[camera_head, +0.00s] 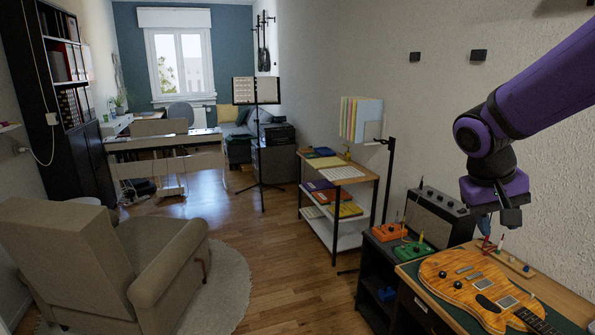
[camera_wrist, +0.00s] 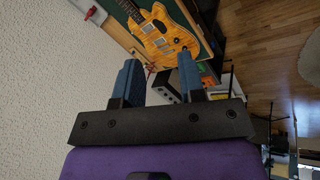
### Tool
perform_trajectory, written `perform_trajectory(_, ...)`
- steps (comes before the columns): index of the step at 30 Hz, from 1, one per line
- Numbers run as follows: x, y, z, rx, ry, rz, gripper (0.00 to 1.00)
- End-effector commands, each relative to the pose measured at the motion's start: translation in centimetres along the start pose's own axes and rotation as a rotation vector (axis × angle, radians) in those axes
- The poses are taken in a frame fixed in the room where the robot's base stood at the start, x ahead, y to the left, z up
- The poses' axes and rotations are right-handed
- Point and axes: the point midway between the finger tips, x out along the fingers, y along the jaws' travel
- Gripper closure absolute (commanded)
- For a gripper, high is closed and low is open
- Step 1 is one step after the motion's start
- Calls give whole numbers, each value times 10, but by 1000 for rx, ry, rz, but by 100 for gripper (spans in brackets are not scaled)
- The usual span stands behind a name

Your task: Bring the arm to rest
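My gripper (camera_head: 497,222) hangs at the end of my purple and black arm at the right of the head view, over the back of the workbench with the guitar. In the wrist view my gripper (camera_wrist: 158,68) has its two blue fingers apart, with nothing between them. The orange electric guitar (camera_head: 482,289) lies flat on the bench's green mat, below my gripper. It also shows beyond the fingers in the wrist view (camera_wrist: 163,35).
A guitar amplifier (camera_head: 437,217) and orange (camera_head: 390,232) and green (camera_head: 412,250) pedals stand left of the bench. A shelf cart (camera_head: 347,234) is farther back. The textured wall (camera_wrist: 50,75) is close beside my gripper. An armchair (camera_head: 110,260) stands left; the wooden floor (camera_head: 255,240) between is open.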

Motion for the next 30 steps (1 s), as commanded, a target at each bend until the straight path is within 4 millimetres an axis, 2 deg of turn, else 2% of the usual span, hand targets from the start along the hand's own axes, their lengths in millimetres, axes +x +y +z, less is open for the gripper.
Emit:
perform_trajectory(6, -36, 9, 46, -10, 87, -132, 63)
perform_trajectory(18, -78, 11, 128, -53, 285, -336, 63)
perform_trajectory(24, -87, 8, 155, -74, 366, -393, 63)
perform_trajectory(30, -89, 6, 163, -82, 392, -411, 63)
